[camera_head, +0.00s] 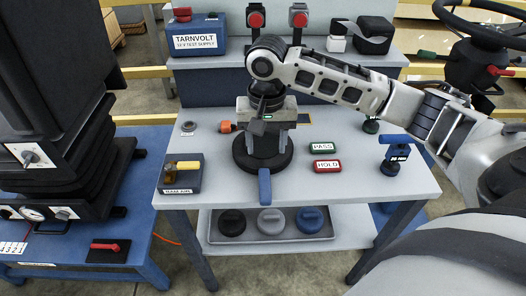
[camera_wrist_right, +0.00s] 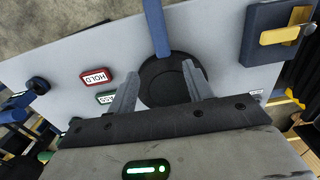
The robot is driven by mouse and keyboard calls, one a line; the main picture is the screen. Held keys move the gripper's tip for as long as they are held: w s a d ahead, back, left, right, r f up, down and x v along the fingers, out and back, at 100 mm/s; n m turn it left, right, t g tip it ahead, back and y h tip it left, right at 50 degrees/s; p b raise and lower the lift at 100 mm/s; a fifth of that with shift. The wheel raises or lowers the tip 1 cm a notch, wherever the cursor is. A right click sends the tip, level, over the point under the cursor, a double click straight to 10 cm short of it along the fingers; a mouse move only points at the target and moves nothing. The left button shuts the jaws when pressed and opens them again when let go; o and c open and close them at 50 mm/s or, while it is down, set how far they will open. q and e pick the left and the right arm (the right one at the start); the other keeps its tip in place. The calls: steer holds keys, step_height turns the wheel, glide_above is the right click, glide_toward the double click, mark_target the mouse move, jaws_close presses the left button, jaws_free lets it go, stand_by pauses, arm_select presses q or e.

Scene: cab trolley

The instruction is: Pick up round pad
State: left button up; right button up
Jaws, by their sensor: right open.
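A black round pad-like disc (camera_head: 243,158) with a blue handle (camera_head: 264,186) lies on the grey trolley top, near its front middle. It also shows in the right wrist view, as a black disc (camera_wrist_right: 160,75) between and beyond the fingers, with the blue handle (camera_wrist_right: 157,28) running up from it. My right gripper (camera_head: 264,126) points down above the disc and hides part of it. In the right wrist view its fingers (camera_wrist_right: 160,84) are apart, with nothing held between them. I cannot tell whether the fingertips touch the disc. My left gripper is not in view.
Green PASS (camera_head: 323,147) and red HOLD (camera_head: 326,166) blocks lie right of the disc. A blue holder (camera_head: 181,185) stands left, and a blue-black tool (camera_head: 396,158) right. A lower-shelf tray (camera_head: 270,241) holds three round pieces. A black seat (camera_head: 60,100) stands at left.

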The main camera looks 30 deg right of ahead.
glide_above(264, 174)
steer(key=f, duration=0.4)
steer(key=shift+d+f, duration=0.25)
steer(key=shift+f, duration=0.1)
steer(key=shift+s+a+f, duration=0.1)
steer(key=shift+a+f, duration=0.05)
steer(key=shift+f, duration=1.2)
steer(key=shift+a+f, duration=0.15)
steer(key=shift+f, duration=1.15)
steer(key=shift+r, duration=0.1)
jaws_close()
